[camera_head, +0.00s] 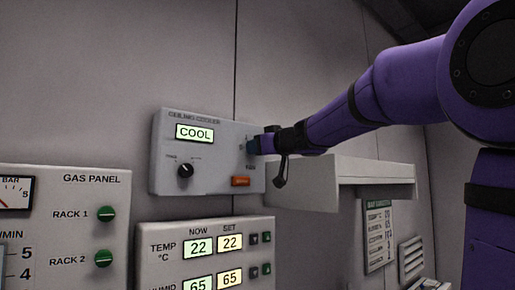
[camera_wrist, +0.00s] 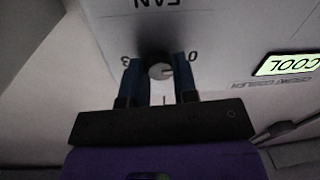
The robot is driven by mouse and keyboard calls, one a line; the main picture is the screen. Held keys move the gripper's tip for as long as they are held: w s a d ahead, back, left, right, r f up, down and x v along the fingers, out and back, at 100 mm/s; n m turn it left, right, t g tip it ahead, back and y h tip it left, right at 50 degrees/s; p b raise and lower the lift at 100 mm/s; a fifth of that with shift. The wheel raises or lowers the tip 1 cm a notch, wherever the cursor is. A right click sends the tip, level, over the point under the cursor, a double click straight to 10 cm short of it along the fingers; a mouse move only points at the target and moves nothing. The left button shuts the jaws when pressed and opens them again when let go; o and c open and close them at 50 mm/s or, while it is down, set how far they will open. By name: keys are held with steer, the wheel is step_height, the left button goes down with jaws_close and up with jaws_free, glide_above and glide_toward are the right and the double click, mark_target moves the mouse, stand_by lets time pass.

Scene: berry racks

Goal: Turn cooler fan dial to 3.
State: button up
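The cooler panel (camera_head: 222,150) is a grey box on the wall with a lit COOL display. In the head view my gripper (camera_head: 262,143) is at its right side and hides the fan dial. In the wrist view, which is upside down, the fan dial (camera_wrist: 160,72) is a small round grey knob between the fingers of my gripper (camera_wrist: 160,75). No clear gap shows between fingers and knob. A 3 is at the left finger and a 0 at the right finger. A light mark on the knob seems to face right, toward the 0 side; other marks are hidden.
A black knob (camera_head: 185,170) and an orange switch (camera_head: 240,181) are on the same panel. A white shelf-like box (camera_head: 345,172) juts out below my arm. A temperature panel (camera_head: 205,250) and a gas panel (camera_head: 62,222) with green knobs are below and left.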

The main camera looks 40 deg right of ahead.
steer(key=shift+c, duration=0.5)
steer(key=shift+m, duration=0.3)
steer(key=n+h, duration=0.1)
steer(key=n, duration=1)
steer(key=n+h, duration=0.1)
steer(key=n, duration=1.1)
steer(key=n+h, duration=0.1)
steer(key=n, duration=1.1)
steer(key=shift+a+f, duration=0.15)
steer(key=shift+m, duration=0.3)
